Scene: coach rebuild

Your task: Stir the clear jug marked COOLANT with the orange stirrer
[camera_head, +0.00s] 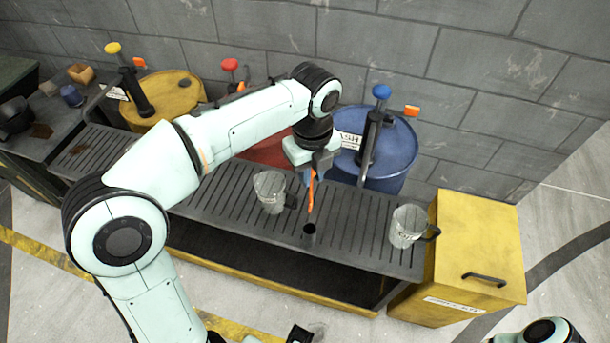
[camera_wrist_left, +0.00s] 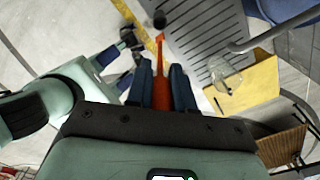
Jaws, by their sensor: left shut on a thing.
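My left gripper (camera_head: 313,172) is shut on the orange stirrer (camera_head: 311,195), which hangs down, slightly tilted, above a small dark cup-like holder (camera_head: 309,236) on the slatted bench. In the left wrist view the stirrer (camera_wrist_left: 161,88) sits between the two dark fingers, and the holder (camera_wrist_left: 159,19) shows beyond its tip. A clear jug (camera_head: 268,190) stands just left of the stirrer. Another clear jug (camera_head: 405,228) stands at the bench's right end. I cannot read COOLANT on either jug. My right gripper (camera_head: 303,333) is partly in view at the bottom edge, its jaws unclear.
Yellow (camera_head: 172,97) and blue (camera_head: 385,155) drums with pump taps stand behind the slatted bench (camera_head: 355,225); a red one is mostly hidden by my left arm. A yellow cabinet (camera_head: 470,250) adjoins the right end. Small containers sit at the far left.

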